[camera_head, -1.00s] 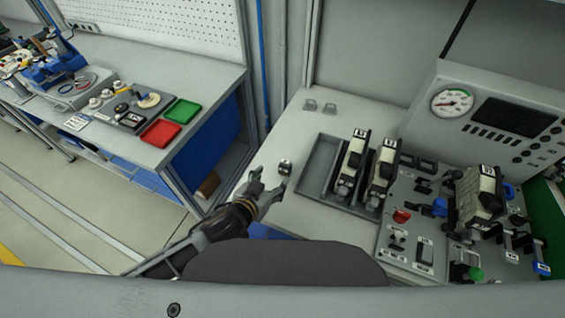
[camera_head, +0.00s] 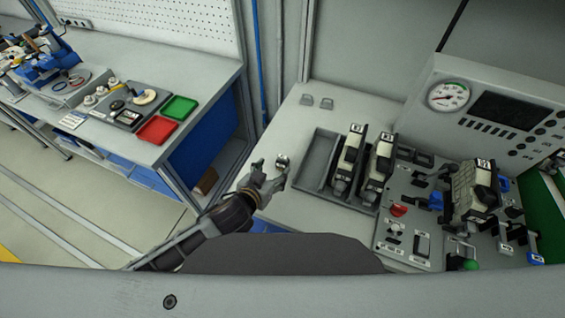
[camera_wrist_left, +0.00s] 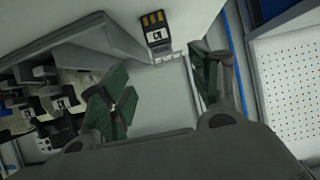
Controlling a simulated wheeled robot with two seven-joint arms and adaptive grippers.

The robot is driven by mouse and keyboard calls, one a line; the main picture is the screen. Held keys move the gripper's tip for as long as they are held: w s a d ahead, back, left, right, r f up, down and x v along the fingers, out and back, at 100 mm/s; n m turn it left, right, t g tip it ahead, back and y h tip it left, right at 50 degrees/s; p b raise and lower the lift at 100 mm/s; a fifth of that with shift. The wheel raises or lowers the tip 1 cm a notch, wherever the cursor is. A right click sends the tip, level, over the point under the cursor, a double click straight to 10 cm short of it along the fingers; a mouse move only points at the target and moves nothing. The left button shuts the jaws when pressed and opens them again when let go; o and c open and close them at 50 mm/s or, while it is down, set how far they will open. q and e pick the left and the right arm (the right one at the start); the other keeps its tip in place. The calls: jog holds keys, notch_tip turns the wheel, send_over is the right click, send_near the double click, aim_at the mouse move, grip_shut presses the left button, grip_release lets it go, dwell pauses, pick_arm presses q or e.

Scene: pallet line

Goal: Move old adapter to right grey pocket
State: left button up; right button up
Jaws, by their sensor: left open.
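A small dark adapter (camera_head: 283,161) lies on the grey bench just beyond my left fingers. In the left wrist view the adapter (camera_wrist_left: 157,30) shows a white label and gold contacts near the top edge. My left gripper (camera_head: 270,173) is open and empty, its fingertips close to the adapter but not around it. In the left wrist view the open fingers (camera_wrist_left: 163,78) have nothing between them. My right gripper is out of view.
A grey tray (camera_head: 313,170) with two labelled modules (camera_head: 349,158) stands to the right. Beyond it is a control panel with levers (camera_head: 398,210) and a gauge console (camera_head: 448,97). A side table at left holds a red tray (camera_head: 157,130) and a green tray (camera_head: 180,107).

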aim_at(281, 159)
pick_arm(q)
jog(key=shift+x, duration=2.8)
jog(key=shift+w, duration=0.1)
jog(key=shift+p+x, duration=0.6)
jog(key=shift+x, duration=1.9)
jog(key=shift+a, duration=0.1)
jog(key=c, duration=1.2)
jog(key=shift+r, duration=0.1)
jog(key=shift+c, duration=0.2)
jog(key=shift+w+r, duration=0.1)
jog(key=shift+r, duration=4.85)
